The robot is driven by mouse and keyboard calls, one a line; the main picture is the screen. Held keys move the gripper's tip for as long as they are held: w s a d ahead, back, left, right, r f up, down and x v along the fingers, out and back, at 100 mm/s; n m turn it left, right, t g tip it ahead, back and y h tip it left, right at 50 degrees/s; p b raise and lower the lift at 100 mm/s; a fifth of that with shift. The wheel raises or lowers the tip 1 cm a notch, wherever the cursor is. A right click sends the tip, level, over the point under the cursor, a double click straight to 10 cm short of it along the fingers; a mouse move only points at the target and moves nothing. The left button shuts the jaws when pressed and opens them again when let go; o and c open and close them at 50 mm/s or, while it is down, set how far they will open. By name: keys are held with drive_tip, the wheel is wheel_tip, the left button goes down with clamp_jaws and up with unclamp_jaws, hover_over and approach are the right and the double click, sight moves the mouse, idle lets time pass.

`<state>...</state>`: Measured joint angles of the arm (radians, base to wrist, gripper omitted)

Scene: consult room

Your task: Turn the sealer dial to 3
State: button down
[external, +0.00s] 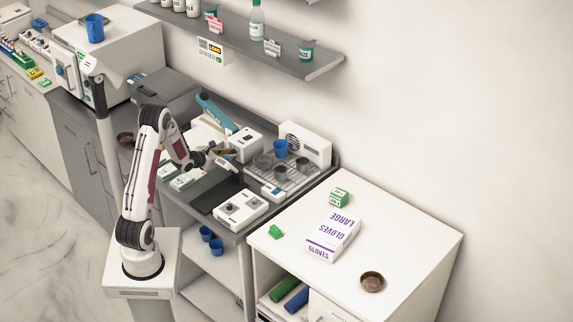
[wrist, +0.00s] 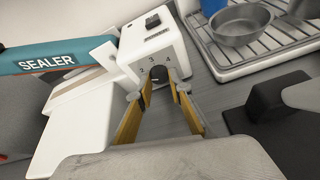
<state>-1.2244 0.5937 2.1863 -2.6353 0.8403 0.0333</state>
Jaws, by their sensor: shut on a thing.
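The sealer has a teal arm marked SEALER (wrist: 45,62), which also shows in the external view (external: 216,111). Its white control box (wrist: 150,45) carries a small black switch on top and the numbers 2, 3 and 4 on its front face. The dark dial (wrist: 157,73) sits just below these numbers, mostly hidden between my fingers. My gripper (wrist: 159,87) is shut on the dial, one tan-padded finger on each side. In the external view my gripper (external: 222,158) reaches the front of the control box (external: 245,144). The dial's pointer cannot be made out.
A drying rack (wrist: 290,58) with metal bowls (wrist: 241,25) and a blue cup (external: 281,148) stands right of the sealer. A white two-knob device (external: 241,209) stands in front. A shelf (external: 290,55) hangs above. A glove box (external: 333,240) lies on the right-hand cabinet.

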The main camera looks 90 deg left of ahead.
drive_tip(key=shift+m+g, duration=0.3)
drive_tip(key=shift+m, duration=0.1)
drive_tip(key=shift+y, duration=0.4)
drive_tip(key=c, duration=1.8)
unclamp_jaws()
drive_tip(key=shift+w, duration=0.1)
drive_tip(key=shift+c, duration=0.2)
drive_tip(key=shift+d, duration=0.15)
drive_tip(key=v, duration=1.2)
drive_tip(key=shift+r, duration=0.1)
